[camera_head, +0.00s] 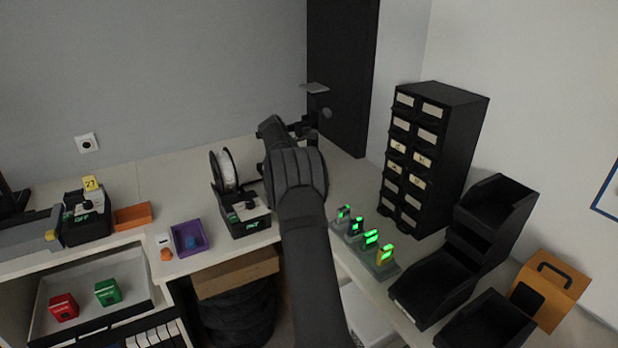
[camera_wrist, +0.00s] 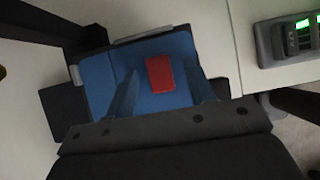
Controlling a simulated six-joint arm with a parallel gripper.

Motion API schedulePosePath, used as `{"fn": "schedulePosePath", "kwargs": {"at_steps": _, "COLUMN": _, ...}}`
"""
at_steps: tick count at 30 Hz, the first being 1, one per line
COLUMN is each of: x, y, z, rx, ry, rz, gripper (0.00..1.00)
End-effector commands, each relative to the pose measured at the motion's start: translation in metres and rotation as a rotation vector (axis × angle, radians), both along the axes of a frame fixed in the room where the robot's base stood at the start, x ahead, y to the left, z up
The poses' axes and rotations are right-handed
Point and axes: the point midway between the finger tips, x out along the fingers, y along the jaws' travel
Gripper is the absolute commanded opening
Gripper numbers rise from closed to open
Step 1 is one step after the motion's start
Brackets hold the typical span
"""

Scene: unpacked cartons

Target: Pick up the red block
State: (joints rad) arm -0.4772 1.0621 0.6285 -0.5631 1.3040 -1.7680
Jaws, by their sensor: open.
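In the wrist view a red block (camera_wrist: 160,74) lies in a blue-lined container (camera_wrist: 100,79) with dark edges. My gripper (camera_wrist: 162,70) is open, with one finger on each side of the red block in the picture. I cannot tell how far above the block the fingers are, and no contact shows. In the head view my arm hides that container, and my gripper is mostly hidden behind the arm. Another red block (camera_head: 64,307) sits beside a green block (camera_head: 108,291) in a white tray (camera_head: 143,262) at lower left of the head view.
A spool device (camera_head: 245,215) stands left of my arm. Several green-lit devices (camera_head: 371,237) stand right of it, before a black drawer cabinet (camera_head: 432,150) and black bins (camera_head: 440,280). A purple tray (camera_head: 178,232) and an orange box (camera_head: 132,216) sit on the left counter.

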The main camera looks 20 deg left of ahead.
Motion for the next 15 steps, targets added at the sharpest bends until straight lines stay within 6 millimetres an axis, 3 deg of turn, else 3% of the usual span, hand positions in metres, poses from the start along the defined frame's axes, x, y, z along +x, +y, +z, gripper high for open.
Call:
{"fn": "schedulePosePath", "kwargs": {"at_steps": 1, "x": -0.0001, "y": 0.0001, "z": 0.0002, "rx": 0.000, "ry": 0.000, "rz": 0.000, "gripper": 0.49}}
{"fn": "schedulePosePath", "kwargs": {"at_steps": 8, "x": -0.0001, "y": 0.0002, "z": 0.0003, "rx": 0.000, "ry": 0.000, "rz": 0.000, "gripper": 0.04}}
{"fn": "schedulePosePath", "kwargs": {"at_steps": 15, "x": -0.0001, "y": 0.0003, "z": 0.0004, "rx": 0.000, "ry": 0.000, "rz": 0.000, "gripper": 0.01}}
